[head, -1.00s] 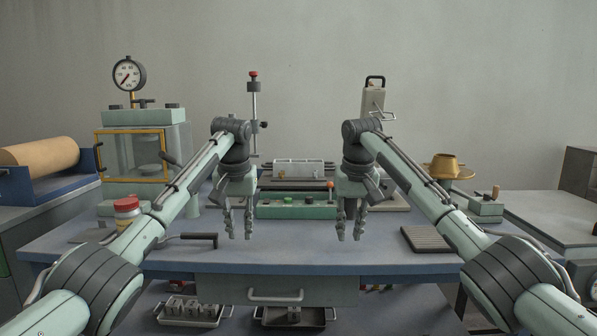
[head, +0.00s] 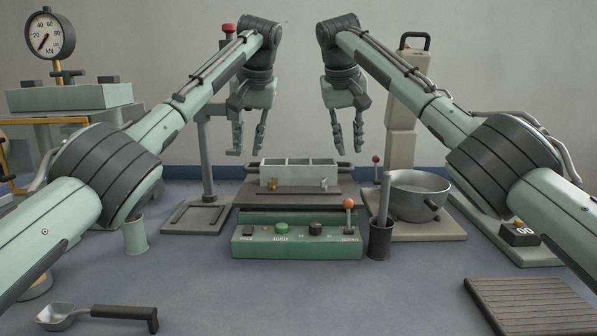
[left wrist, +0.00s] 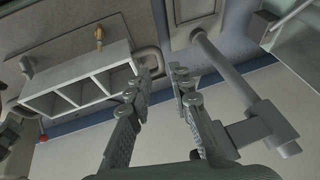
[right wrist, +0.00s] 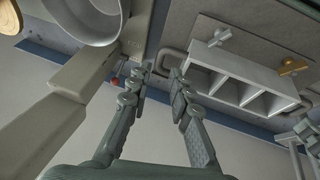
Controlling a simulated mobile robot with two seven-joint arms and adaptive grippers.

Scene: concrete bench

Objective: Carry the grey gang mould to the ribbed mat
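The grey gang mould (head: 299,181) is an open tray with three compartments, brass and silver clamps on its front and a dark handle at each end. It sits upright on a dark plate over a green control box; it also shows in the left wrist view (left wrist: 78,88) and right wrist view (right wrist: 240,68). My left gripper (head: 248,149) is open and empty, above the mould's left handle. My right gripper (head: 348,149) is open and empty, above its right handle. The ribbed mat (head: 530,308) lies bare at the front right of the bench.
The green control box (head: 297,242) stands in front of the mould. A dark cup (head: 381,242) and a metal bowl on a scale (head: 420,197) stand to the right. A scoop (head: 100,312) lies front left. The front middle of the bench is clear.

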